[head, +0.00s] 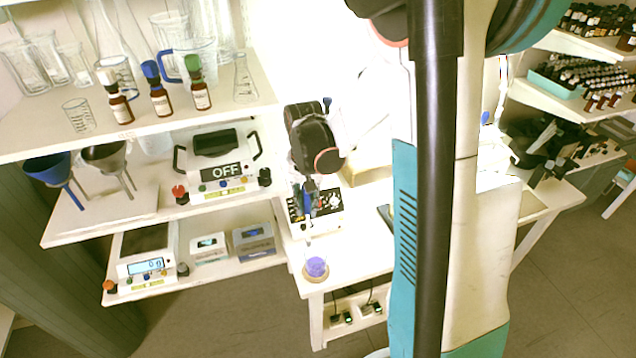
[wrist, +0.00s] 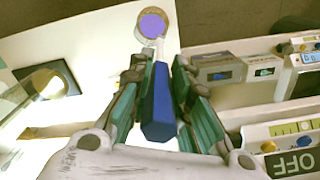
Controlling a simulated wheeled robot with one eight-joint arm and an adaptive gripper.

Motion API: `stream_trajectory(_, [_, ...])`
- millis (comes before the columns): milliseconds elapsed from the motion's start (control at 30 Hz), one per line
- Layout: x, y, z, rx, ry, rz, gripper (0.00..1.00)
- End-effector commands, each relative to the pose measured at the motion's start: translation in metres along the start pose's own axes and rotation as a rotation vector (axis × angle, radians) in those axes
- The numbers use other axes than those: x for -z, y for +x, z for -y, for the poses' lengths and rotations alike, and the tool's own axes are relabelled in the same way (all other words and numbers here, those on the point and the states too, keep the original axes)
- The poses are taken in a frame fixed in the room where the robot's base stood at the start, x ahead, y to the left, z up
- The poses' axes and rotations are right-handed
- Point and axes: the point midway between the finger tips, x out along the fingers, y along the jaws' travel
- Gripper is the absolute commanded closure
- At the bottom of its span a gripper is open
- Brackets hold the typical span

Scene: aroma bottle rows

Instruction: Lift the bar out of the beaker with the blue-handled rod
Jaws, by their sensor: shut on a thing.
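The blue-handled rod (wrist: 158,105) is between the teal fingers of my gripper (wrist: 160,85), which is shut on its blue handle. In the head view my gripper (head: 308,188) points down, with the handle upright in it. A pale shaft runs from the handle toward the beaker in the wrist view. The beaker (wrist: 152,24) holds purple liquid; in the head view the beaker (head: 316,267) stands on a round tan base near the table corner, below my gripper. I cannot make out the bar or tell whether the rod tip is inside the beaker.
A white device with dials (head: 318,210) stands on the table (head: 350,265) behind the beaker. Shelves on the left hold glassware, brown bottles, a device reading OFF (head: 222,165), funnels and a balance (head: 147,262). Two small boxes (head: 230,246) stand on the lower shelf beside the table.

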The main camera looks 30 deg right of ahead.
Motion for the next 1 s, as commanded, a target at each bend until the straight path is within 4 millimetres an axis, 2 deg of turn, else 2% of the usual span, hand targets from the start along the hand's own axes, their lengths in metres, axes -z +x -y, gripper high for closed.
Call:
stream_trajectory(33, [0.001,-0.009,-0.009,0.0,0.043,0.0,1.0])
stream_trajectory(100, [0.003,-0.011,-0.017,0.0,0.087,0.0,1.0])
stream_trajectory(267, [0.003,-0.007,-0.022,0.0,0.12,0.0,1.0])
stream_trajectory(1000, [0.003,0.045,-0.021,0.0,0.116,0.0,1.0])
